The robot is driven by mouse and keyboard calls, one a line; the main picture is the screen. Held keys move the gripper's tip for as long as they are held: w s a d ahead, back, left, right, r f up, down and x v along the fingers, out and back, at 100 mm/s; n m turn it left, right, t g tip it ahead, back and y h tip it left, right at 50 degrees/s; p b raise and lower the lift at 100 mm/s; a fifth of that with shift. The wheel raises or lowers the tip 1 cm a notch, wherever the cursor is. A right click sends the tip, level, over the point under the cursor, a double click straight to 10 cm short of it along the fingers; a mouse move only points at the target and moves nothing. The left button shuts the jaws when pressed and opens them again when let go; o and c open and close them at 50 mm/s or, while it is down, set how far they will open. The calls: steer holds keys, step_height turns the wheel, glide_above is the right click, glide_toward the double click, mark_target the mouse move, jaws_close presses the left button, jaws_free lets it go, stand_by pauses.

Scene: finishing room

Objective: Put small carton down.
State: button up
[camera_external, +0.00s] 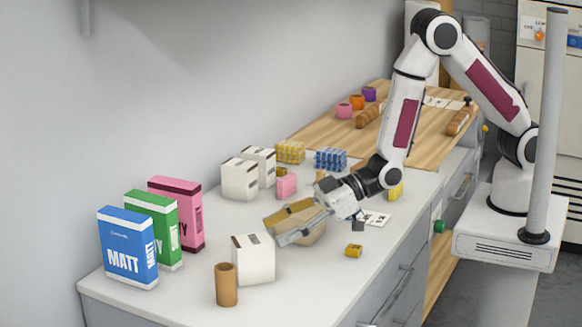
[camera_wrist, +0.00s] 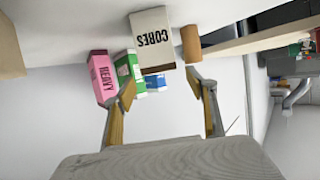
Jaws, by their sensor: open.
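A small white carton (camera_external: 254,260) stands upright on the light counter, near its front end. In the wrist view the carton (camera_wrist: 152,38) shows dark lettering upside down and lies just ahead of the gap between my fingertips. My gripper (camera_external: 275,229) is open and empty, low over the counter behind the carton. Both fingers show spread in the wrist view (camera_wrist: 161,88), apart from the carton. In the external view one fingertip is close to the carton's top edge; I cannot tell the exact gap.
A brown cylinder (camera_external: 226,285) stands close left of the carton. Blue (camera_external: 128,248), green (camera_external: 154,230) and pink (camera_external: 177,213) boxes stand by the wall. Two white cartons (camera_external: 240,179) stand further back. The counter's front right is mostly clear.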

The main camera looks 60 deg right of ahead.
steer(key=d+r+m+h, duration=0.25)
steer(key=d+r, duration=0.55)
steer(key=d, duration=0.5)
steer(key=d+r+m+h, duration=0.2)
steer(key=d+r+h, duration=0.35)
steer(key=d, duration=0.75)
steer(key=s+d+r+m+g, duration=0.2)
steer(key=s+d, duration=0.6)
steer(key=s, duration=0.4)
steer(key=s+d+r+m+g+h, duration=0.1)
steer(key=s+d+r, duration=0.3)
steer(key=s+d, duration=0.5)
steer(key=s+m, duration=0.1)
steer(key=s, duration=0.2)
steer(key=shift+d+g, duration=0.15)
steer(key=shift+g, duration=0.25)
steer(key=shift+m, duration=0.25)
stand_by(2.3)
